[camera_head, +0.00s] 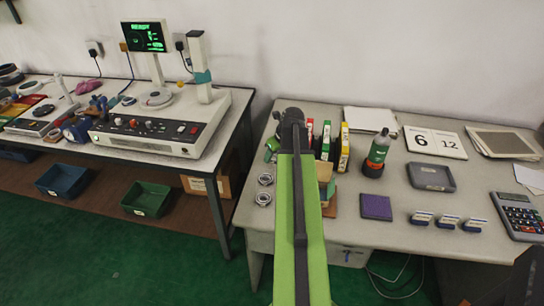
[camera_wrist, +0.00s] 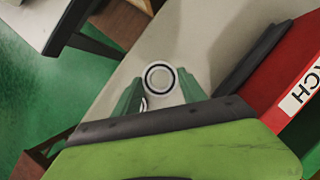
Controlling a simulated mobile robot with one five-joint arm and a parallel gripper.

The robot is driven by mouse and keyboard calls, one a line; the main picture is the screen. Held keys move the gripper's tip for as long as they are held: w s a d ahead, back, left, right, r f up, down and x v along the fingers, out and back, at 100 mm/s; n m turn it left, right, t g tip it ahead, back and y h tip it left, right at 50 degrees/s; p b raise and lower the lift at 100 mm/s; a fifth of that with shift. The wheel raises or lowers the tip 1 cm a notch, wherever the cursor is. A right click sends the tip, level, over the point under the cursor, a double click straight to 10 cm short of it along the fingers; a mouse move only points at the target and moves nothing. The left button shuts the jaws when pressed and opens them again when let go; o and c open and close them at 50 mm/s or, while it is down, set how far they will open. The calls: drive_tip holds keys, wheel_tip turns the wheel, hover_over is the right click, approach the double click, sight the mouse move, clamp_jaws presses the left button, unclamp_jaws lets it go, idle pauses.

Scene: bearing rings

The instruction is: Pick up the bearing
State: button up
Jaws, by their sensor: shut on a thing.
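My gripper (camera_head: 270,150) is at the left end of the right-hand desk, beside the binders. In the wrist view its two green fingers (camera_wrist: 159,88) are on either side of a round bearing (camera_wrist: 158,77) with a pale rim and a dark ring inside. The fingers are shut on it. A small part of another shiny ring (camera_wrist: 143,103) shows by the left finger. In the head view two silver bearings (camera_head: 265,180) (camera_head: 263,198) lie on the desk below my gripper. The held bearing is mostly hidden in the head view.
Upright binders (camera_head: 326,140) stand right of my gripper; a red one (camera_wrist: 290,80) is close in the wrist view. The desk's left edge is close by.

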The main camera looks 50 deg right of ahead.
drive_tip(key=s+d+r+p, duration=0.5)
drive_tip(key=s+r, duration=0.1)
drive_tip(key=s, duration=0.3)
drive_tip(key=shift+s+d+r, duration=0.15)
drive_tip(key=shift+s+d, duration=0.05)
drive_tip(key=shift+s, duration=0.2)
